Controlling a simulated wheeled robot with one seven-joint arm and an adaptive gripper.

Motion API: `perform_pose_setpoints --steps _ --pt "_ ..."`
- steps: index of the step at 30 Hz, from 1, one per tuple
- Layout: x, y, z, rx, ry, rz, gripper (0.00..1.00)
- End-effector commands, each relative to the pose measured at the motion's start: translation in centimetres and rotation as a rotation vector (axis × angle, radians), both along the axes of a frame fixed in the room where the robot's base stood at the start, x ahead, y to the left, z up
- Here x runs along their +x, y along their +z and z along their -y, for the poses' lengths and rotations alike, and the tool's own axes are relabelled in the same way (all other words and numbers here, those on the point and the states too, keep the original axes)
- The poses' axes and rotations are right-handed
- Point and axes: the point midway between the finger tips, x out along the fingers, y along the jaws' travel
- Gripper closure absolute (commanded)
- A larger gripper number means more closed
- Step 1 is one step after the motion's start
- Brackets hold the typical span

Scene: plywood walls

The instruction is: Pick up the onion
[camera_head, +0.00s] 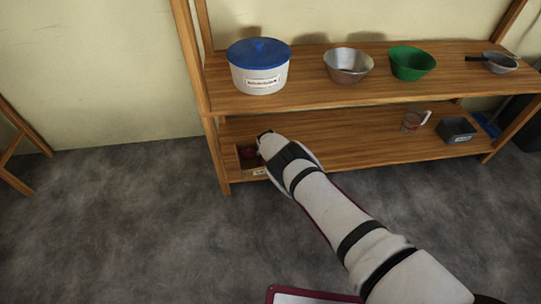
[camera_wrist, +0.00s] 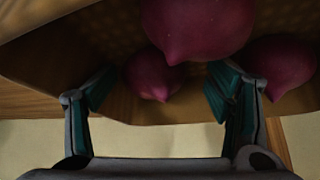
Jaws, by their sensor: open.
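Several red onions lie in a small brown box (camera_head: 262,172) at the left end of the lower shelf. In the wrist view, one large onion (camera_wrist: 196,28) is at the top, nearest the camera. A second onion (camera_wrist: 152,76) shows between the fingers, and a third onion (camera_wrist: 282,66) is at the right. My gripper (camera_wrist: 158,95) is open, with its teal-padded fingers apart and inside the box. In the head view a bit of red onion (camera_head: 247,152) shows beside my gripper, which is mostly hidden by my arm. I cannot tell whether the fingers touch any onion.
The upper shelf (camera_head: 310,80) is just above, with a blue-lidded white pot (camera_head: 259,77), a metal bowl (camera_head: 348,70) and a green bowl (camera_head: 412,66). A measuring cup (camera_head: 411,121) and a dark bin (camera_head: 456,131) stand right on the lower shelf.

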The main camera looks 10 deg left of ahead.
Motion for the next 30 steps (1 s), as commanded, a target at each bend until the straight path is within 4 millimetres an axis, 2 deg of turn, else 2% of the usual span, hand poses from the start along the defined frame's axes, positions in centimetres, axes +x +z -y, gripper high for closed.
perform_pose_setpoints --steps 11,12,18,19,30 --pt "0.31 -0.44 0.09 -0.002 -0.001 -0.001 0.26" --pt "0.32 -0.43 0.09 -0.002 -0.001 0.0 0.3" --pt "0.3 -0.44 0.07 -0.001 -0.001 -0.001 0.75" --pt "0.29 -0.46 0.09 -0.002 -0.001 -0.001 0.8" --pt "0.21 -0.42 0.13 -0.002 -0.002 -0.003 0.8"
